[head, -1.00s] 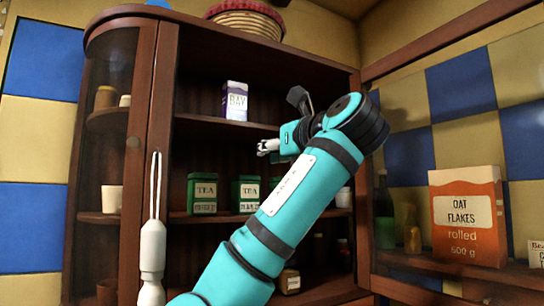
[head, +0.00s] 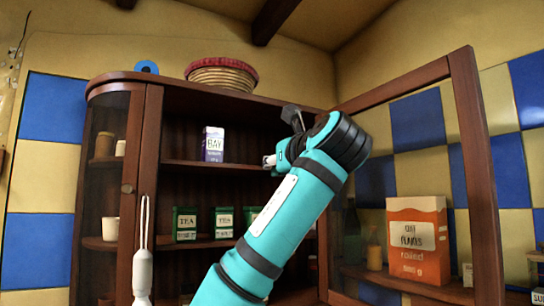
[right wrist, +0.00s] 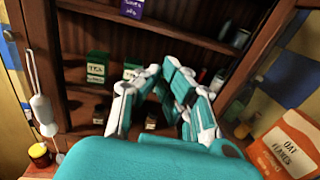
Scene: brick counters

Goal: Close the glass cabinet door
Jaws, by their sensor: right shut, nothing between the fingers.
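The wooden cabinet (head: 153,180) stands open in front, its shelves exposed. Its glass door (head: 472,150) is swung out to the right, with a dark wooden frame and a see-through pane. My right gripper (head: 268,162) is in front of the cabinet's open shelves, left of the door and apart from its outer edge. In the right wrist view its fingertips (right wrist: 162,70) come together, shut and empty, with shelves behind. Most of the gripper in the head view is hidden behind my teal arm. My left gripper is not in view.
An oat flakes box (head: 418,240) stands on a ledge, seen through the door's pane. Tea tins (head: 185,224) and a bay box (head: 213,144) are on the shelves. A basket (head: 222,74) sits on top.

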